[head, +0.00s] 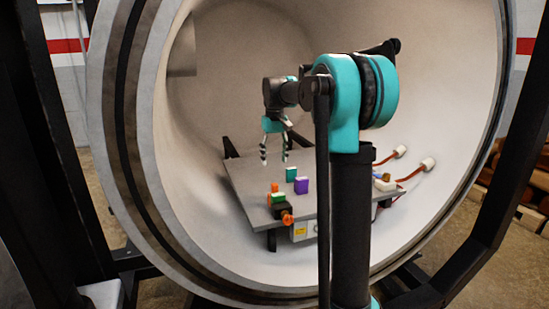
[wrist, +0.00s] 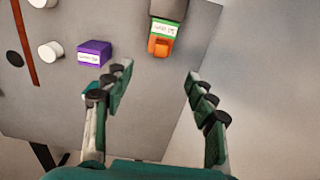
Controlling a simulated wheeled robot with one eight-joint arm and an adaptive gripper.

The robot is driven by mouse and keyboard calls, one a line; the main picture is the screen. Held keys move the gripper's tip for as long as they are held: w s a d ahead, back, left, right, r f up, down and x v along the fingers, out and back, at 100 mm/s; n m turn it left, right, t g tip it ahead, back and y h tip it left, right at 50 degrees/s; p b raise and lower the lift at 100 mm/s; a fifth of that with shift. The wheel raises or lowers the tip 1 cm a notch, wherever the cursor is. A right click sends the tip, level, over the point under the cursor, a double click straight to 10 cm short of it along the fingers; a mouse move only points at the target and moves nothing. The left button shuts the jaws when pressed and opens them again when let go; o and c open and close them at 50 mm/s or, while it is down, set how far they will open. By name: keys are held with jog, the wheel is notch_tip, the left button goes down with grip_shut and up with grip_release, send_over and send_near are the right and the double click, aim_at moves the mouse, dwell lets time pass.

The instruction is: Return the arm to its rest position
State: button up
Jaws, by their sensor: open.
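My gripper (head: 274,150) hangs open and empty above the left part of the grey plate (head: 240,183) inside the furnace chamber. In the wrist view my gripper (wrist: 160,100) shows two spread fingers with nothing between them. My arm reaches into the chamber from the front, with its teal joint and dark link in the foreground of the head view.
The plate carries a green block (head: 291,174), a purple block (head: 301,185) and a dark part with an orange knob (head: 287,218). Red cables with white plugs (head: 427,163) lie at right. The round chamber rim (head: 125,150) surrounds the arm's reach.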

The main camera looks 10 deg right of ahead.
jog(key=s+d+f+m+t, duration=0.1)
jog(key=s+d+f+t, duration=0.1)
jog(key=s+f, duration=1)
jog(key=s+d+f+m+t, duration=0.1)
jog(key=s+d+f+t, duration=0.1)
jog(key=s+f, duration=1)
jog(key=s, duration=0.8)
